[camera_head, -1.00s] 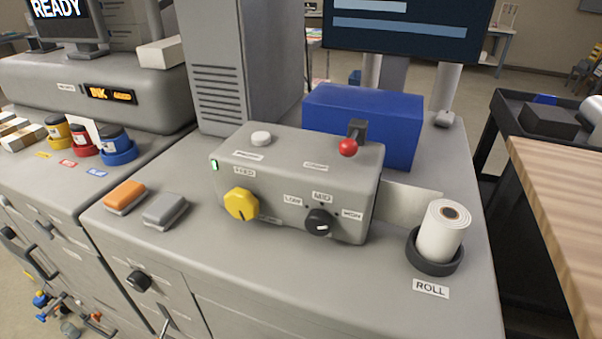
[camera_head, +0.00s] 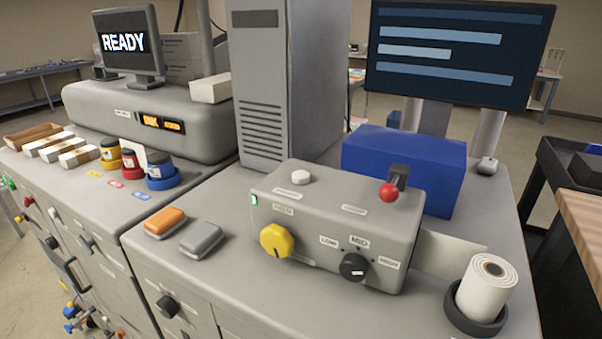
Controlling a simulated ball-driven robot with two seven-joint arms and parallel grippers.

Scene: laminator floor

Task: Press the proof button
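A grey control box (camera_head: 330,222) stands on the grey counter. A white round button (camera_head: 301,177) sits on its top at the left, with a small label in front that is too small to read surely. A red-balled lever (camera_head: 388,193) stands on the top at the right. The front has a yellow knob (camera_head: 277,240) under a FEED label and a black knob (camera_head: 353,267) with LOW, MID and HIGH marks. A small green light (camera_head: 254,199) shows at the left end. Neither gripper is in view.
An orange block (camera_head: 165,222) and a grey block (camera_head: 201,239) lie left of the box. A paper roll (camera_head: 486,286) stands in a dark holder at right. A blue box (camera_head: 405,165) is behind. The READY screen (camera_head: 126,42) stands at the back left. Counter around the blocks is clear.

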